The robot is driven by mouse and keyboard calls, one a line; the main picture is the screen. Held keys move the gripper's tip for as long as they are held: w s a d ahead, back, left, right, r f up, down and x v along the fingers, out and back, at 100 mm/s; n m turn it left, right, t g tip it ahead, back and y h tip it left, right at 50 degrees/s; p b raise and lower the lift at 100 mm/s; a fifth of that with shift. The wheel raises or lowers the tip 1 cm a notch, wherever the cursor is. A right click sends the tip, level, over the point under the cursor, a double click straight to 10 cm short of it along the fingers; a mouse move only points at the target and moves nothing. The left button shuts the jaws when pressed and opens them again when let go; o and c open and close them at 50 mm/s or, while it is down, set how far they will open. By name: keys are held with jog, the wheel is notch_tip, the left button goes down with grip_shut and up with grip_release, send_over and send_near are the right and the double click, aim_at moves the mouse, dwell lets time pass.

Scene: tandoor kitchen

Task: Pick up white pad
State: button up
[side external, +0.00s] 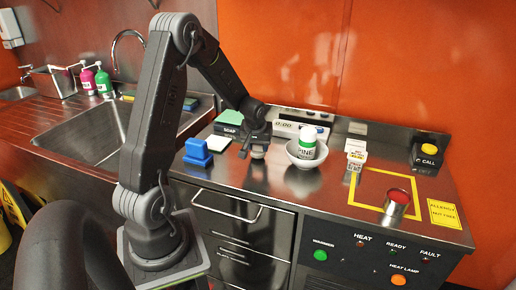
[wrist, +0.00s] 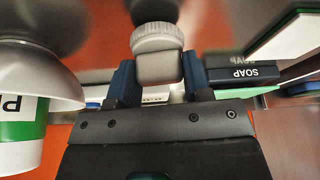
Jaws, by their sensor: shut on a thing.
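A white pad (side external: 217,143) lies flat on the steel counter, left of my gripper and beside a blue block. In the wrist view a white slab with a dark green edge (wrist: 290,35) at the upper right looks like this pad. It is apart from my fingers. My gripper (side external: 257,146) points down over the counter. Its blue fingers (wrist: 160,75) are closed on a small pale grey-white thing with a ridged round end (wrist: 157,42). The same thing shows as a pale stub under the gripper in the side view (side external: 258,153).
A blue block (side external: 197,151) and a SOAP holder (side external: 227,130) with a green pad (side external: 230,117) stand left of the gripper. A red-topped can (side external: 396,205) is farther right. The sink lies left.

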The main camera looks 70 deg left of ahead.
notch_tip(320, 180, up, 3)
jog(key=s+a+r, duration=0.1)
jog(key=s+r, duration=0.1)
jog(key=s, duration=0.1)
jog(key=s+a+r, duration=0.2)
jog(key=s, duration=0.2)
jog(key=s+a+r, duration=0.1)
jog(key=s+r, duration=0.2)
jog(key=shift+s+a, duration=0.25)
jog(key=shift+s, duration=0.15)
